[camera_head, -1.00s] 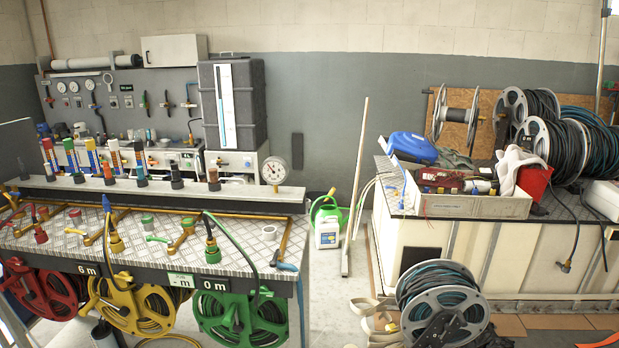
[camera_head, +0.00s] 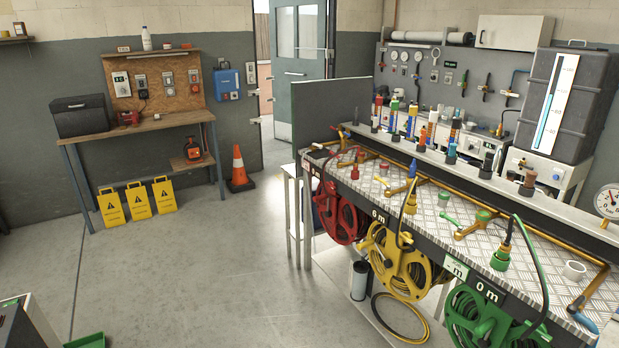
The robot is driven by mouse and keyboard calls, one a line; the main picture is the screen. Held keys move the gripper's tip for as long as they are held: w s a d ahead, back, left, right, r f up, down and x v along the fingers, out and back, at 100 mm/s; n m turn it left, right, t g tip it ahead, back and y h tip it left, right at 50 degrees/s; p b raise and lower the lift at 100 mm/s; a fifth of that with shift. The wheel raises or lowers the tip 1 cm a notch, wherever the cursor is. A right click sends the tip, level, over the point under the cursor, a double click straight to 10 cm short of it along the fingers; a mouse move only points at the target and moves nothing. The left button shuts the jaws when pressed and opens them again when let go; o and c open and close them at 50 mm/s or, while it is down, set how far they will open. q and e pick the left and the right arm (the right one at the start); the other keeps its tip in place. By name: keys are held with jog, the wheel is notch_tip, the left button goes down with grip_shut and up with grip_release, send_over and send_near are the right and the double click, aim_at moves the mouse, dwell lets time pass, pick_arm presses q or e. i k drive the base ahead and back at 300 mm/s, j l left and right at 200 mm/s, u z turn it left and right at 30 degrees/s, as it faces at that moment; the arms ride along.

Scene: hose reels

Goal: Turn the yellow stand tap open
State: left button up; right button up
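The yellow stand tap, with a yellow lever (camera_head: 398,189), is on the checkered metal bench top (camera_head: 470,248) in the head view. Its lever lies slanted, and I cannot tell from here whether it is open. A yellow hose fitting with a blue tip (camera_head: 411,180) stands just right of the lever. The yellow hose reel (camera_head: 392,262) hangs on the bench front below it. Neither of my grippers is in view.
A red reel (camera_head: 336,212) and a green reel (camera_head: 482,318) flank the yellow one. A yellow-black hose coil (camera_head: 400,318) lies low by the bench. Open floor (camera_head: 225,270) lies left of it. A traffic cone (camera_head: 238,168) and yellow signs (camera_head: 137,201) stand farther back.

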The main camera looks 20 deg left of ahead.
aim_at(377, 177)
jog(key=u, duration=0.25)
jog(key=i+z, duration=0.35)
jog(key=i, duration=0.6)
